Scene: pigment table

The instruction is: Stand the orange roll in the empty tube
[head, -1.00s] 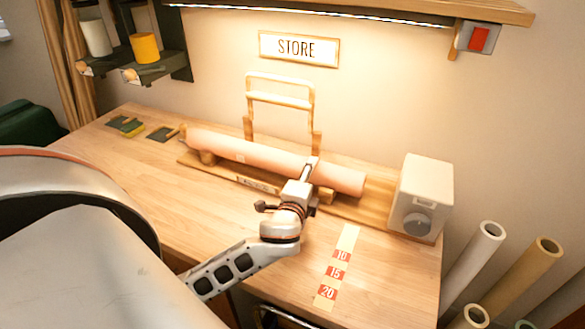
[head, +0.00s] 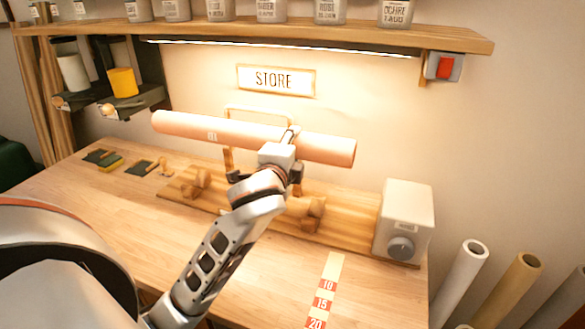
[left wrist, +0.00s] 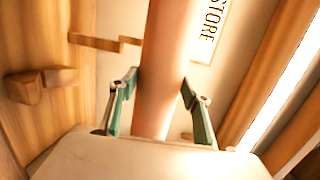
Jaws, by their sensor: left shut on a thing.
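The orange roll (head: 225,132) is a long salmon-orange cylinder. It is held level in the air above its wooden cradle (head: 200,190), in front of the wall. My left gripper (head: 288,140) is shut on the roll right of its middle. In the left wrist view the roll (left wrist: 165,75) runs between the two green-edged fingers of my left gripper (left wrist: 160,105). At the lower right stand open tubes or rolls: a white one (head: 462,275) and a tan one (head: 512,290). I cannot tell which tube is empty. My right gripper is not in view.
A white box with a dial (head: 404,222) stands at the table's right end. A shelf (head: 330,38) with several jars hangs above the roll. Small pads and tools lie at the table's far left. The table front (head: 240,270) is mostly clear.

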